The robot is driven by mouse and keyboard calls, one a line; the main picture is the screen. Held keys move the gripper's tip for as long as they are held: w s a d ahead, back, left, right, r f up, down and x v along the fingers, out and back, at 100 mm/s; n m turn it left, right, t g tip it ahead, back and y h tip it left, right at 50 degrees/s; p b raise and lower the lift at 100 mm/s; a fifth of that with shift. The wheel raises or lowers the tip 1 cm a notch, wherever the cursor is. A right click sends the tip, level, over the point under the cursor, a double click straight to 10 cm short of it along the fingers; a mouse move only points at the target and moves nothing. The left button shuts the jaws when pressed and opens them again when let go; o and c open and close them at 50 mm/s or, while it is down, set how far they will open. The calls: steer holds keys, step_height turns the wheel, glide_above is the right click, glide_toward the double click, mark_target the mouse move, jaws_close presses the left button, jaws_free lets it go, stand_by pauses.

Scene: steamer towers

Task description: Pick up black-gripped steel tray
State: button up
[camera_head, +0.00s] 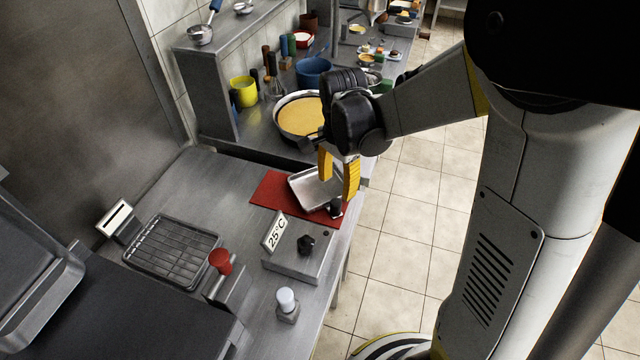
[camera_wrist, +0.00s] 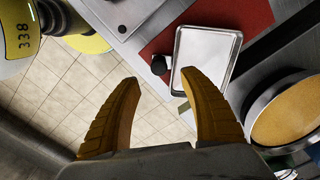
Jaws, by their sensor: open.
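The steel tray (camera_head: 312,188) is small, rectangular and shallow, and lies on a red mat (camera_head: 270,194) on the steel counter. Its black grip (camera_head: 336,208) sticks out at the front right corner side, near the counter edge. In the wrist view the tray (camera_wrist: 204,60) lies ahead of the fingers, with the black grip (camera_wrist: 159,65) on its left side. My gripper (camera_head: 338,180) has yellow fingers pointing down, above and close to the tray. In the wrist view my gripper (camera_wrist: 182,92) is open with nothing between the fingers.
A box with a 25°C sign (camera_head: 274,232) and black knob stands in front of the mat. A wire rack tray (camera_head: 172,250), a red-topped item (camera_head: 221,262) and a white-capped shaker (camera_head: 287,304) are nearby. A pan of yellow filling (camera_head: 299,116) stands behind. Tiled floor is clear at right.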

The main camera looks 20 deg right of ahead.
mark_target(335, 202)
step_height(335, 202, down, 7)
steer(key=b, duration=0.3)
steer(key=shift+s+a+f, duration=0.15)
steer(key=shift+f, duration=0.05)
steer(key=shift+r, duration=0.1)
steer(key=shift+c, duration=0.2)
jaws_close()
